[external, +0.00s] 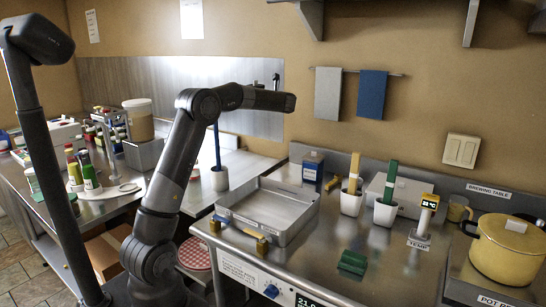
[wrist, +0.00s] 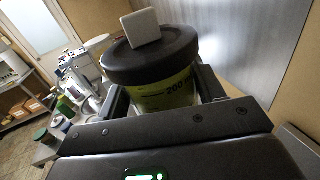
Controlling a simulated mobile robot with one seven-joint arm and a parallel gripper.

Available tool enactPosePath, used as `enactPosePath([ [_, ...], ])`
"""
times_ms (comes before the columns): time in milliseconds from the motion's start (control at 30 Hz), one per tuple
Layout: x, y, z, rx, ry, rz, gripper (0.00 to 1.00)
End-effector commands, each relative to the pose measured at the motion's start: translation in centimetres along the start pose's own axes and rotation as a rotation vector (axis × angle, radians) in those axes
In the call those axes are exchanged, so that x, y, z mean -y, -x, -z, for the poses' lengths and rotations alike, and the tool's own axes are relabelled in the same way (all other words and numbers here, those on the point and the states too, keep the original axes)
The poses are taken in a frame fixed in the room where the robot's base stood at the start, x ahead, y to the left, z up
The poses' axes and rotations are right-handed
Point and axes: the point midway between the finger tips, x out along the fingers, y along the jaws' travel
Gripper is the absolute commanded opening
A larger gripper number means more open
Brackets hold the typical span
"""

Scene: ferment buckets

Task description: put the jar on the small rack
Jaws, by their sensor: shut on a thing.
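In the wrist view, the jar (wrist: 165,95) has a wide dark lid and a yellow-green label with "200" on it. A pale square block (wrist: 142,27) sits on the lid. My gripper (wrist: 168,101) is shut on the jar, with one finger on each side of its body. In the external view my arm reaches up and right above the counters; its gripper and the jar cannot be made out there. A small rack-like metal stand (external: 106,117) is on the left counter, but I cannot tell for sure that it is the small rack.
A tan-filled tub (external: 139,121) stands on a metal box at the left counter. Bottles (external: 88,174) stand on a round white board. The right table holds a metal tray (external: 268,208), white cups with coloured handles, a green block (external: 352,262) and a yellow pot (external: 507,250).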

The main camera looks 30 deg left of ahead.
Motion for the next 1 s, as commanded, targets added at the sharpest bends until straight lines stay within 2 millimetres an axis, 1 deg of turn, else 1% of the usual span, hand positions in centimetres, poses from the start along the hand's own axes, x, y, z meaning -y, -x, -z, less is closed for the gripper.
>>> enactPosePath([
  [33,-1.4,-2.0,-0.3,0.003,0.003,-0.059,0.27],
  [100,-3.1,-4.3,-0.5,0.002,0.001,-0.13,0.27],
  [200,-5.3,-6.8,-1.0,0.002,0.003,-0.216,0.27],
  [300,-7.2,-8.7,-1.3,0.002,0.002,-0.285,0.27],
  [567,-10.9,-11.8,-2.3,0.001,0.003,-0.417,0.27],
  [600,-10.7,-11.7,-1.2,-0.001,-0.003,-0.412,0.27],
  [733,-10.7,-11.6,1.4,-0.001,-0.005,-0.409,0.27],
  [833,-10.7,-11.6,3.9,-0.001,-0.005,-0.409,0.27],
  [933,-10.7,-11.6,7.0,-0.001,-0.006,-0.408,0.27],
  [1000,-10.6,-11.6,9.8,-0.001,-0.008,-0.408,0.27],
])
